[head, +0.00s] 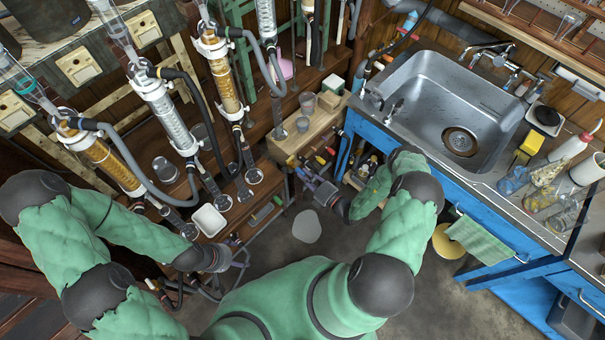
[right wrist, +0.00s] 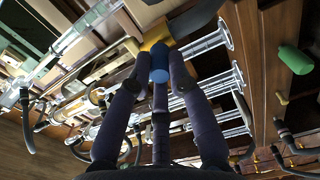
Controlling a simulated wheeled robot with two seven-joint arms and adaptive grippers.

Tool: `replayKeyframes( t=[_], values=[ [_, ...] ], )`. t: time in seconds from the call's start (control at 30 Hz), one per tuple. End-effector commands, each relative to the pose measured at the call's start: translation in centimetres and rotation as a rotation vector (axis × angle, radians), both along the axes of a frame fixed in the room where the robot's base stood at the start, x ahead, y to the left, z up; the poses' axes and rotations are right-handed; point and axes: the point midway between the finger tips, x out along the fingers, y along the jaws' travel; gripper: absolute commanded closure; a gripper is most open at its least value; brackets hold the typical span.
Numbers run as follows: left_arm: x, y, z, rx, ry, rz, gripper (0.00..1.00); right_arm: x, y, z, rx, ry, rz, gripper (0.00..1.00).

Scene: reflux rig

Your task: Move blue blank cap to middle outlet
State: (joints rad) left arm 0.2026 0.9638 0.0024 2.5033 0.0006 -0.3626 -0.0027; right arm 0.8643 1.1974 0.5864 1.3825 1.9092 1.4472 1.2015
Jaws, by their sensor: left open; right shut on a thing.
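My right gripper (right wrist: 160,62) is shut on the blue blank cap (right wrist: 160,75), which sits between its dark fingertips in the right wrist view. In the head view the right gripper (head: 308,178) hangs over the floor in front of the low wooden bench, and the cap cannot be made out there. My left gripper (head: 242,258) is open and empty, low in front of the rig. The reflux rig's glass columns (head: 166,112) stand at the left, with hoses and clear tubes at their lower ends. I cannot tell which opening is the middle outlet.
A low wooden bench (head: 313,125) with cups stands beyond the right gripper. A blue sink counter (head: 440,170) with glassware fills the right. A white tray (head: 208,220) lies near the columns' feet. In the right wrist view, a green cylinder (right wrist: 296,59) is at the right.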

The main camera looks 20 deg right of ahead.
Motion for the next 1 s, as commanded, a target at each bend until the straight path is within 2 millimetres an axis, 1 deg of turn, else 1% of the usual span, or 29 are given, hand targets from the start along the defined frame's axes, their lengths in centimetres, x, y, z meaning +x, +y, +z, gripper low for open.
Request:
replayKeyframes(
  t=[0.93, 0.97, 1.0],
  values=[
    [0.00, 0.00, -0.24, 0.000, 0.000, 0.000, 0.22, 0.52, 0.18, 0.00, 0.000, 0.000, 0.000, 1.00],
    [0.00, 0.00, -0.24, 0.000, 0.000, 0.000, 0.22, 0.52, 0.18, 0.00, 0.000, 0.000, 0.000, 0.75],
    [0.00, 0.00, -0.24, 0.000, 0.000, 0.000, 0.22, 0.52, 0.18, 0.00, 0.000, 0.000, 0.000, 0.63]
  ],
)
